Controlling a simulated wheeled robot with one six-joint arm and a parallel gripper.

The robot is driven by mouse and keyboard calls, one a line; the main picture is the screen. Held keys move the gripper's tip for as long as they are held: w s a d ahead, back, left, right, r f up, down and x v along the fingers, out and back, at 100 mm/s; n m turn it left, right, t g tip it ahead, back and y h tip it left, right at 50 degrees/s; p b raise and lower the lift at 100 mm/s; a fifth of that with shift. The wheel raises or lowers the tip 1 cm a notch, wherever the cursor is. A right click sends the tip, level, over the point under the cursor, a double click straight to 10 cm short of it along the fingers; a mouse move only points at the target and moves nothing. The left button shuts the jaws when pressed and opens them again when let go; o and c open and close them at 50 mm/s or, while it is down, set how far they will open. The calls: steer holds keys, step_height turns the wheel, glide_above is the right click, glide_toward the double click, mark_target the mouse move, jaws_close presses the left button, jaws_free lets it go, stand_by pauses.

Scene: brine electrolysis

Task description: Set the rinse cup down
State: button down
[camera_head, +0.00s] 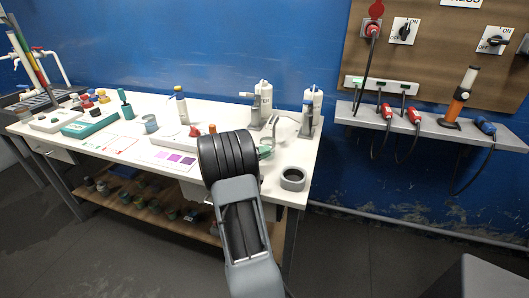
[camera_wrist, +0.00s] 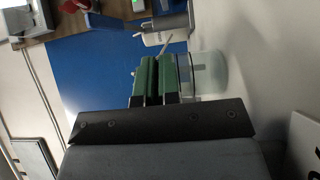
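A clear, pale green cup, which I take as the rinse cup (camera_wrist: 210,73), shows in the wrist view just right of my gripper's green fingers (camera_wrist: 157,78). The fingers lie close together with a narrow dark gap, and the cup adjoins the right finger. I cannot tell whether part of the cup is pinched between them. In the head view a greenish cup (camera_head: 265,151) shows near the right end of the white table (camera_head: 222,113), just right of my dark wrist. My fingers are hidden there, and whether the cup's base touches the table is unclear.
White bottles (camera_head: 263,103) and a clamp stand are behind the cup. A purple-patched card (camera_head: 175,160) lies to the left, with several small bottles beyond. A wall shelf (camera_head: 430,125) holds plugs and cables at right.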

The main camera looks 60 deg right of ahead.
steer(key=shift+f, duration=0.15)
steer(key=c, duration=1.3)
jaws_free()
steer(key=shift+c, duration=0.2)
steer(key=shift+r, duration=0.2)
steer(key=v, duration=1.2)
steer(key=shift+b, duration=0.4)
steer(key=s+a+n+t+y, duration=0.1)
steer(key=s+a+t+y, duration=0.2)
steer(key=a, duration=0.7)
steer(key=s+a+f+n+t+y, duration=0.1)
steer(key=s+a+n+t+y, duration=0.1)
steer(key=a+y, duration=0.6)
steer(key=s+a+n+t+y, duration=0.1)
steer(key=s+a+t+y, duration=0.3)
steer(key=a, duration=0.9)
steer(key=shift+s+a+f+t+y, duration=0.3)
steer(key=shift+s+a+t+y, duration=0.15)
steer(key=shift+y, duration=0.45)
steer(key=shift+d, duration=0.1)
